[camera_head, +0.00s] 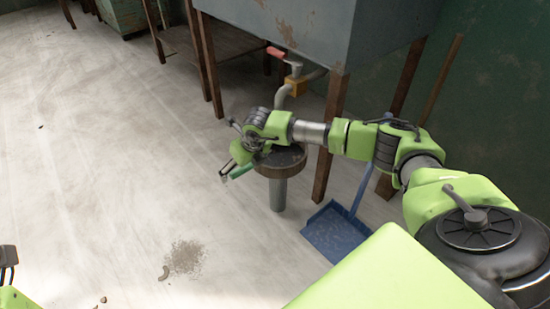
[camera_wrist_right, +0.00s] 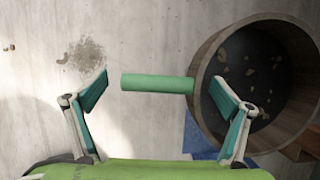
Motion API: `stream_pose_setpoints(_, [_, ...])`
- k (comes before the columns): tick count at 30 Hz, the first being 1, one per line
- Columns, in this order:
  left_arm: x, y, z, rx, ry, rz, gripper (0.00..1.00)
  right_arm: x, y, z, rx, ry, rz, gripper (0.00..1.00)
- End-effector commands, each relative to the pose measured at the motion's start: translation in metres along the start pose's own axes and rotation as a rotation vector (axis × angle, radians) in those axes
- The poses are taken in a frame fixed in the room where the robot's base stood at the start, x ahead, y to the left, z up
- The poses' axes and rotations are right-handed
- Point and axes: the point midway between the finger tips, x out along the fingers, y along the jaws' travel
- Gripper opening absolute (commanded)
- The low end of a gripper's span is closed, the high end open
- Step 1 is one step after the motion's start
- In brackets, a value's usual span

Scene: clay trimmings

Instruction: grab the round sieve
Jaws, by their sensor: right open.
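The round sieve (camera_head: 283,163) has a brown rim and a dark inside, and sits at the top of a grey upright post under the tank's pipe. In the right wrist view the sieve (camera_wrist_right: 210,75) holds several small bits, and its green handle (camera_wrist_right: 158,84) points left. My right gripper (camera_head: 232,168) is at the handle's side of the sieve, partly covering it in the head view. Its jaws (camera_wrist_right: 165,97) are spread wide, with the handle ahead between the fingertips, not clamped. The exact gap to the handle is unclear.
A grey tank (camera_head: 310,30) on wooden legs, with a red-handled tap (camera_head: 283,54), stands behind the sieve. A blue dustpan (camera_head: 336,233) lies right of the post. Crumbs (camera_head: 185,257) lie on the pale floor, which is mostly clear to the left.

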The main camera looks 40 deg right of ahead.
Motion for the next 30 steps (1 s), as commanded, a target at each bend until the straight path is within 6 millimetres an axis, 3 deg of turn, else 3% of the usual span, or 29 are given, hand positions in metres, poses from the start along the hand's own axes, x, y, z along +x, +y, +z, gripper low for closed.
stream_pose_setpoints(4, [0.0,0.0,0.0,0.0,-0.001,0.0,0.0,-0.001,0.0,0.0,-0.001,0.0,0.0,0.92])
stream_pose_setpoints(9, [0.0,0.0,0.0,0.0,0.0,0.0,0.0,-0.001,0.0,0.0,-0.001,0.0,0.0,0.48])
stream_pose_setpoints(10, [0.0,0.0,0.0,0.0,0.0,0.0,0.0,-0.001,0.0,0.0,-0.001,0.0,0.0,0.46])
stream_pose_setpoints(23, [0.004,0.0,-0.002,-0.001,0.005,-0.001,0.0,-0.007,0.0,0.003,-0.001,-0.002,0.0,0.46])
stream_pose_setpoints(30, [-0.005,-0.002,-0.001,-0.008,-0.069,-0.025,0.0,-0.036,0.0,0.016,-0.001,-0.004,0.0,0.46])
